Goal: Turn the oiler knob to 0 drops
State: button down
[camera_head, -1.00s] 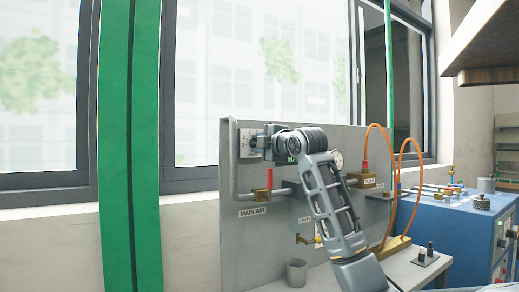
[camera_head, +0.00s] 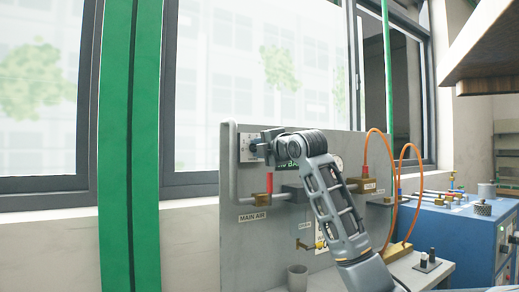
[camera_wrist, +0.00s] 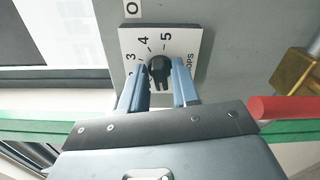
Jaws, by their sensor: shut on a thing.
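The oiler knob (camera_wrist: 159,72) is small and black, on a white dial plate (camera_wrist: 190,42) marked 3, 4, 5 and DROPS in the wrist view. The 0 mark cannot be made out, and which mark the knob points to is unclear. My gripper (camera_wrist: 160,80) has one blue finger on each side of the knob and is shut on it. In the head view the dial plate (camera_head: 245,148) is at the upper left of the grey panel, with my gripper (camera_head: 262,146) in front, hiding part of it.
A red-handled valve (camera_head: 269,183) sits just below the dial, above the MAIN AIR label (camera_head: 252,216). Orange hoses (camera_head: 366,150) loop at the panel's right. A metal cup (camera_head: 297,277) stands below, and a blue machine (camera_head: 440,235) is at the right.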

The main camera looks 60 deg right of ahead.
jog(key=c, duration=1.1)
grip_release()
jog(key=shift+f, duration=0.15)
jog(key=v, duration=0.7)
jog(key=shift+s+a+b, duration=0.25)
jog(key=shift+s+b, duration=0.05)
jog(key=shift+b, duration=0.05)
